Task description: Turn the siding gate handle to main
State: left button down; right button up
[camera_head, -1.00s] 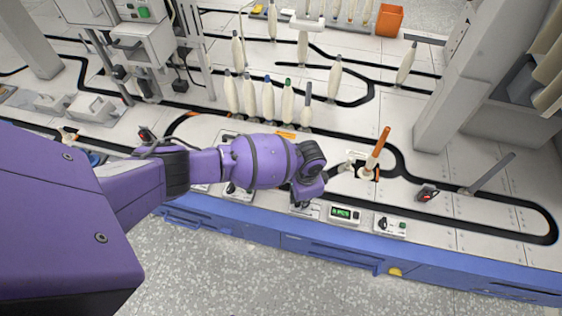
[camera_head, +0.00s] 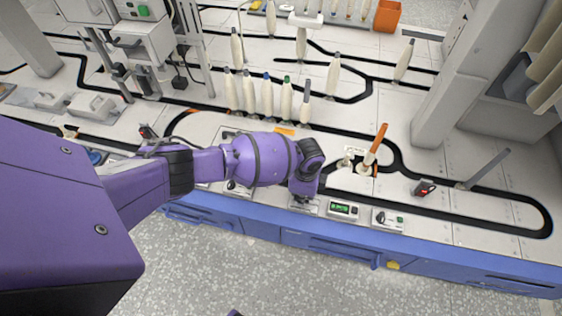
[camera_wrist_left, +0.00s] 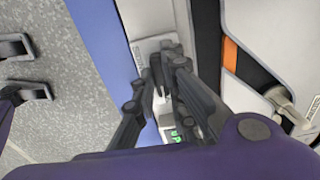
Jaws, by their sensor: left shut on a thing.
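My left gripper (camera_head: 303,198) is at a small light panel (camera_head: 310,209) near the table's front edge. In the left wrist view the dark fingers (camera_wrist_left: 163,72) are shut together over the pale panel (camera_wrist_left: 145,48). The part they hold is hidden between them; it looks like a small handle on this panel, but I cannot tell its setting. My right gripper seems to show in the left wrist view as two dark fingers (camera_wrist_left: 32,70), apart and empty above the floor.
A panel with a green display (camera_head: 344,210) and a knob panel (camera_head: 388,221) stand right of the gripper. An orange-topped post (camera_head: 377,144) stands behind at the black track. Several cream bobbins (camera_head: 267,97) stand farther back. The blue front edge (camera_head: 270,225) borders the floor.

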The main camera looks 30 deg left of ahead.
pick_arm(q)
jog(key=c, duration=1.9)
grip_release()
jog(key=shift+o, duration=0.5)
jog(key=shift+w, duration=0.1)
pick_arm(e)
jog(key=shift+w, duration=0.4)
pick_arm(q)
jog(key=shift+r, duration=0.1)
jog(key=shift+w+r, duration=0.1)
jog(key=shift+r, duration=0.15)
notch_tip(320, 180, up, 11)
jog(key=shift+r, duration=0.2)
pick_arm(e)
jog(key=shift+s, duration=0.2)
